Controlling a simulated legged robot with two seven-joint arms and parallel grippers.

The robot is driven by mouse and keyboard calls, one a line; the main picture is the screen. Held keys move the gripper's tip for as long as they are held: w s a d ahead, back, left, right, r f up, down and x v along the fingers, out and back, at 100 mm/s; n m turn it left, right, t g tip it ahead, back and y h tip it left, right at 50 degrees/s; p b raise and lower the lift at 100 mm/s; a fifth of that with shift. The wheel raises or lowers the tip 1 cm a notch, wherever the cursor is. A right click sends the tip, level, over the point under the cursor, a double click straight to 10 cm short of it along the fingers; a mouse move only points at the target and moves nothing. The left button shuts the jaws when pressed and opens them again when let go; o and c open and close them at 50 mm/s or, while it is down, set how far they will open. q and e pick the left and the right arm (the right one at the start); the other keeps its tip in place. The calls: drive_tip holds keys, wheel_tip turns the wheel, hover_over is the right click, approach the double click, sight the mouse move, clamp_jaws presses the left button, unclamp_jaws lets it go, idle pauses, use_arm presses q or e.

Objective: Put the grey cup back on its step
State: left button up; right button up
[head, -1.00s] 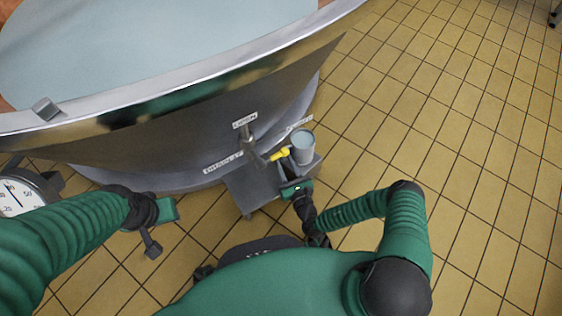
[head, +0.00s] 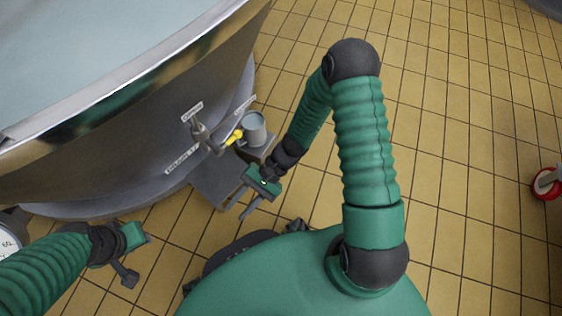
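The grey cup (head: 255,131) is upright at the right end of the dark grey step (head: 212,183), close beside the yellow tap handle (head: 235,137). It looks to be resting there, though its base is partly hidden. My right gripper (head: 237,206) is below the cup at the step's front right edge, apart from the cup. Its two fingers point down and left, spread with nothing between them. My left gripper (head: 130,262) is at the lower left, away from the cup; its finger gap is not clear.
The large metal vat (head: 140,120) fills the upper left, with labels and a tap (head: 203,134) on its side. A dial (head: 9,243) shows at the left edge. A red-wheeled caster (head: 546,184) is at the right. The tiled floor between is clear.

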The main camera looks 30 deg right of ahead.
drive_tip(key=d+r+n+t+h, duration=0.4)
drive_tip(key=d+r+n+h, duration=0.6)
drive_tip(key=d, duration=0.4)
wheel_tip(320, 180, up, 2)
drive_tip(key=shift+r+h, duration=0.25)
drive_tip(key=shift+h, duration=0.45)
wheel_tip(320, 180, up, 50)
drive_tip(key=p, duration=5)
drive_tip(key=shift+w, duration=0.1)
